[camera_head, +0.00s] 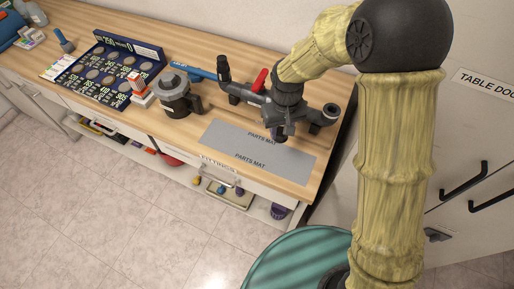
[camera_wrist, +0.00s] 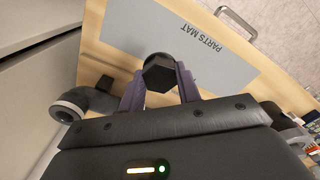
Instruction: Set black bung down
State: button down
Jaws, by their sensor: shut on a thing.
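The black bung (camera_wrist: 159,72) shows in the wrist view as a dark, hexagonal-ended piece between my gripper's purple fingers. My gripper (camera_wrist: 160,88) is shut on it. The mat also shows in the wrist view (camera_wrist: 205,45), beyond the bung. I cannot tell how high the bung is above the mat.
Dark pipework (camera_head: 322,117) with a red-handled valve (camera_head: 259,80) stands behind and beside my gripper. The mat's front part is clear.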

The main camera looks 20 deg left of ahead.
aim_at(280, 142)
jog(key=m+p, duration=0.2)
jog(key=m, duration=0.2)
jog(key=shift+s+r+m, duration=0.1)
jog(key=shift+m, duration=0.2)
jog(key=shift+m+p, duration=0.35)
jog(key=shift+m, duration=0.65)
jog(key=shift+f+p, duration=0.6)
jog(key=shift+f, duration=2.45)
jog(key=shift+f+p, duration=0.5)
jog(key=shift+f, duration=1.6)
